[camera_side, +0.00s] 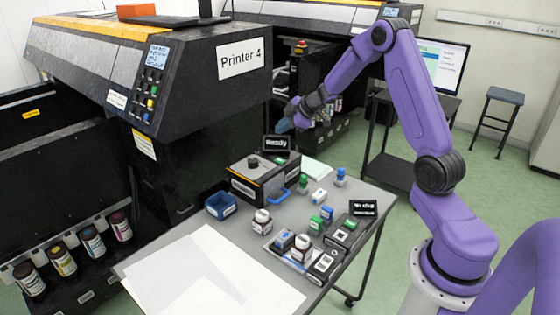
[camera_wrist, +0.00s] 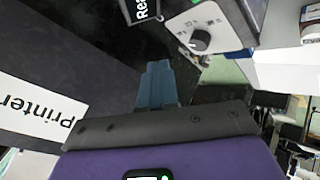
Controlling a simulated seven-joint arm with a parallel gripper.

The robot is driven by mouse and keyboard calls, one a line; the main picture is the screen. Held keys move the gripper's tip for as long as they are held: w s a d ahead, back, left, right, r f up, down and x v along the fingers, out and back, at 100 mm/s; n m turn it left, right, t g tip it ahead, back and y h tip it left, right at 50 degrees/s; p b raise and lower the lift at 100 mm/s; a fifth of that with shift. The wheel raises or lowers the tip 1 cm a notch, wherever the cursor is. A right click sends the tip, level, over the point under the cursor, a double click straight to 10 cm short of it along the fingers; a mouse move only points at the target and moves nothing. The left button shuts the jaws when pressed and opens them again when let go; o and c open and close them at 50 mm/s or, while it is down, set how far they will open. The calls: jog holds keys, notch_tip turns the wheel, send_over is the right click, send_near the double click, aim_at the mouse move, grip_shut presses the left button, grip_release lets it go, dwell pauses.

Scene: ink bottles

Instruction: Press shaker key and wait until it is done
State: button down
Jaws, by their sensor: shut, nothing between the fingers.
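The box-shaped machine (camera_side: 246,187), probably the shaker, stands at the back of the grey table, dark with an orange stripe and a round knob on top. A small black display (camera_side: 275,143) behind it reads "Ready". In the wrist view, the pale machine top with a dark knob (camera_wrist: 200,41) is at the upper right, and part of the display (camera_wrist: 143,9) shows at the top edge. My gripper (camera_side: 283,126) is above and behind the display, apart from the machine. Its blue-grey fingers (camera_wrist: 157,66) are together and empty. I cannot make out a separate key.
A blue open bin (camera_side: 221,206), several bottles and a tray (camera_side: 283,252) stand on the table. A second small display (camera_side: 363,207) is at the right. White sheets (camera_side: 210,280) cover the front left. Printer 4 (camera_side: 190,70) rises close at the left.

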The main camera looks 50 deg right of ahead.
aim_at(282, 161)
jog(key=shift+f, duration=0.1)
jog(key=shift+f, duration=4.3)
jog(key=shift+f, duration=0.15)
jog(key=shift+f, duration=0.3)
jog(key=shift+f, duration=0.45)
jog(key=shift+r, duration=0.85)
jog(key=shift+r, duration=0.1)
jog(key=shift+r, duration=2.45)
